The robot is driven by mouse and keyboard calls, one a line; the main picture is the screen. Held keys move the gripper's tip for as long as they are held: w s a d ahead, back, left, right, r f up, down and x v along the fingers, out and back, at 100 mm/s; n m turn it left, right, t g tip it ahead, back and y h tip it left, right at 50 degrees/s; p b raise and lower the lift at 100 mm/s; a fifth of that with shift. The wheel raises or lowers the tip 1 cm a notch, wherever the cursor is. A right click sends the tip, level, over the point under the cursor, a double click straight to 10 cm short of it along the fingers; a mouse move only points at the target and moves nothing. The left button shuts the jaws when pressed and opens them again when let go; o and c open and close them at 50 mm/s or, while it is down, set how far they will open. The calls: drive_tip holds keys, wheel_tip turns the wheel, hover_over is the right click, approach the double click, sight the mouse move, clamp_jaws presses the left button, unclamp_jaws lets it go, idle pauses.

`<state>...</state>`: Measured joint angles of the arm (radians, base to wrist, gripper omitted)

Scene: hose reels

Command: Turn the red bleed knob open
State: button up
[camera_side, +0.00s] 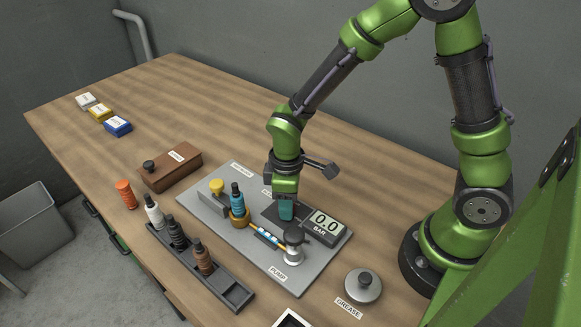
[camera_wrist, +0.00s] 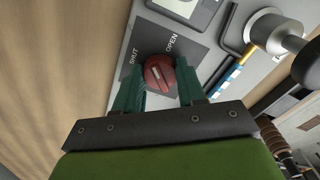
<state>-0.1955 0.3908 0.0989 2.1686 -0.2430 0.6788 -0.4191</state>
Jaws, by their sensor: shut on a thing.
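The red bleed knob (camera_wrist: 158,75) is round, with a pale mark on its face, and sits on a dark plate (camera_wrist: 190,52) lettered SHUT on the left and OPEN on the right in the wrist view. I cannot tell for sure which word the mark points to. My gripper (camera_wrist: 160,92) has its teal fingers on either side of the knob and is shut on it. In the side view my gripper (camera_side: 286,211) is down at the grey board (camera_side: 270,262), and its fingers hide the knob. The gauge (camera_side: 325,224) beside it reads 0.0 BAR.
A grease tin (camera_side: 363,285) is at right. The far left table is mostly clear.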

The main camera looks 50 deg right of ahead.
drive_tip(key=m, duration=0.4)
drive_tip(key=shift+m, duration=0.3)
drive_tip(key=m, duration=0.4)
drive_tip(key=shift+m, duration=0.3)
drive_tip(key=o, duration=1.1)
drive_tip(key=shift+c, duration=0.2)
wheel_tip(320, 180, up, 17)
